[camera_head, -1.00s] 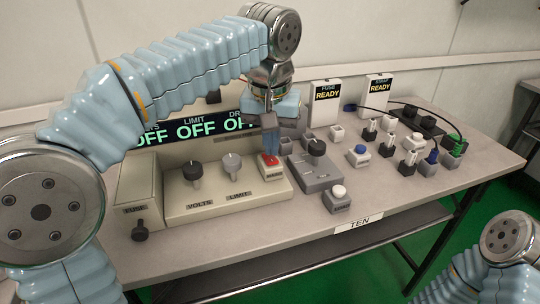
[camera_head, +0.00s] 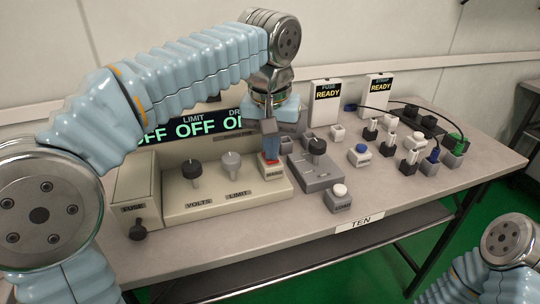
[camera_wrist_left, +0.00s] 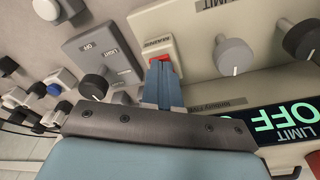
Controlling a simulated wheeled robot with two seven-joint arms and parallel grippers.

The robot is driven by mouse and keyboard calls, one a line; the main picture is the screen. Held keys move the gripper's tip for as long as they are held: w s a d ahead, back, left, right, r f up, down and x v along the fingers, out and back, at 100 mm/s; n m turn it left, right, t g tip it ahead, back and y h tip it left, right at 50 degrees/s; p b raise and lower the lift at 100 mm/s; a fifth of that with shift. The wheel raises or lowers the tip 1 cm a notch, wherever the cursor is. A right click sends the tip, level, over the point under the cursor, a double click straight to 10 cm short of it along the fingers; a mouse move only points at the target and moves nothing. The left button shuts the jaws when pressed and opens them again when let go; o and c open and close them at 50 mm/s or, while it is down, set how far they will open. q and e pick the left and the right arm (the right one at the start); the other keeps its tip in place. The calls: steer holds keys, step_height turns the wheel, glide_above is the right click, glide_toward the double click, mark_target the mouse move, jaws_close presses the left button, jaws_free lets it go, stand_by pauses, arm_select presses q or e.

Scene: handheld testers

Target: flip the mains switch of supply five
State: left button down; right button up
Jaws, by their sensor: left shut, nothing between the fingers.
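The red mains switch (camera_head: 271,158) sits at the right front of a beige supply unit, which has VOLTS and LIMIT knobs and a display reading OFF. In the left wrist view the red switch (camera_wrist_left: 165,59) shows partly past the fingertips. My left gripper (camera_head: 270,152) is shut and empty, pointing down right at the switch; its fingers cover part of it. I cannot tell whether the tips touch the switch. The left fingers also show in the wrist view (camera_wrist_left: 161,75). The bench sign reads TEN. My right gripper is out of view; only part of that arm shows.
A grey box with a black knob (camera_head: 317,148) stands just right of the supply. A white-button box (camera_head: 340,193) is in front of it. Two READY panels (camera_head: 326,104) stand behind. Small switches and a cable fill the right side of the bench.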

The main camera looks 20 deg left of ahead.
arm_select(q)
steer(key=shift+f, duration=0.15)
step_height(320, 180, up, 5)
steer(key=p, duration=0.4)
steer(key=shift+p, duration=0.3)
steer(key=shift+r, duration=1)
